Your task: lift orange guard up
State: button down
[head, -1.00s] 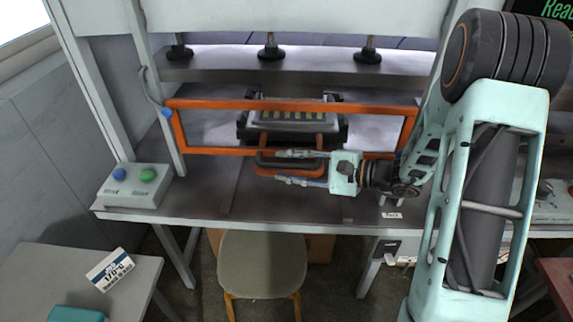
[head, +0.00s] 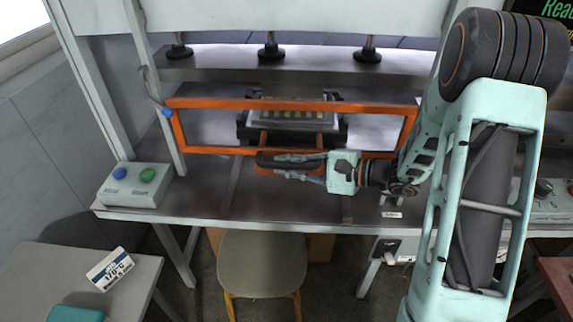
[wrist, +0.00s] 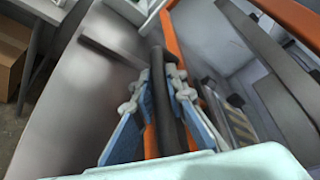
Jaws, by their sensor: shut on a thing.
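The orange guard (head: 215,104) is a rectangular frame standing across the front of the press opening. Its dark handle (head: 263,159) sticks out towards me from the middle of its lower bar, on orange brackets. In the wrist view the handle (wrist: 160,80) runs between the two fingers, and the orange frame (wrist: 178,50) rises just beyond it. My gripper (head: 277,167) comes in from the right and is shut on the handle. The gripper also shows in the wrist view (wrist: 158,82). The fingers hide part of the handle.
Behind the guard sits a mould tray (head: 292,116) with several light pieces. A press plate (head: 215,67) hangs above. A button box (head: 134,184) with blue and green buttons stands at the left. A chair (head: 260,262) is in front of the table.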

notch_tip(320, 180, up, 26)
jog(key=p, duration=1)
jog(key=shift+r, duration=0.25)
jog(key=c, duration=1.9)
grip_release()
jog(key=shift+c, duration=0.2)
jog(key=v, duration=1.2)
